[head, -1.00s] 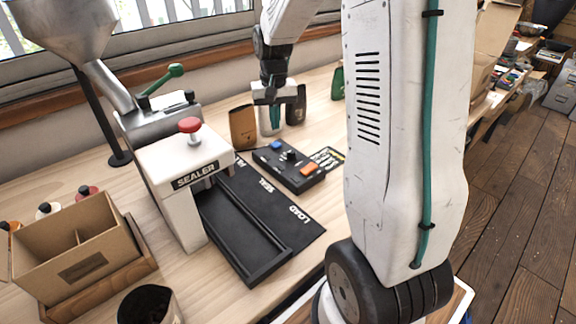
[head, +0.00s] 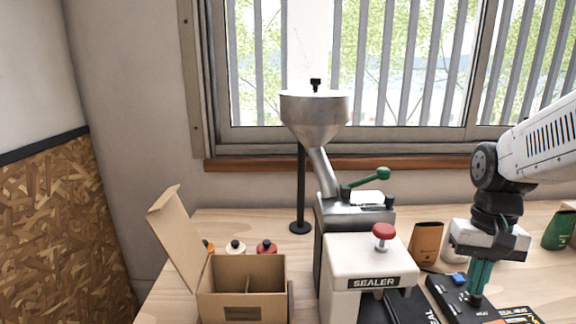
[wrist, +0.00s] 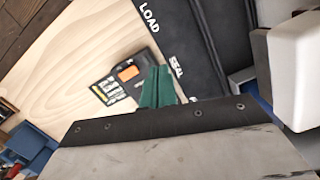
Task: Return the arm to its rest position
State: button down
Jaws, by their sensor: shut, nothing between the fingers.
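My gripper (head: 478,292) hangs at the right of the head view, its green fingers pointing down and closed together with nothing between them. In that view it is in front of a black control box (head: 452,292), overlapping part of it. In the wrist view my gripper's green fingers (wrist: 158,88) are side by side above the bench, beside the dark mat (wrist: 185,40) lettered LOAD and SEAL. I cannot tell how high the fingertips are above the bench.
The white sealer (head: 350,270) with its red knob stands left of my gripper, a metal hopper (head: 314,115) behind it. An open cardboard box (head: 243,290) is further left. Brown (head: 426,243) and green (head: 558,230) bags stand at the back right. A window is behind.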

jog(key=s+a+r+n+t, duration=0.1)
jog(key=s+a+r, duration=0.1)
jog(key=s+a, duration=0.2)
jog(key=s+a+r+n+t, duration=0.2)
jog(key=s+a+r, duration=0.1)
jog(key=s, duration=0.6)
jog(key=shift+a+r, duration=0.15)
jog(key=shift+a, duration=0.5)
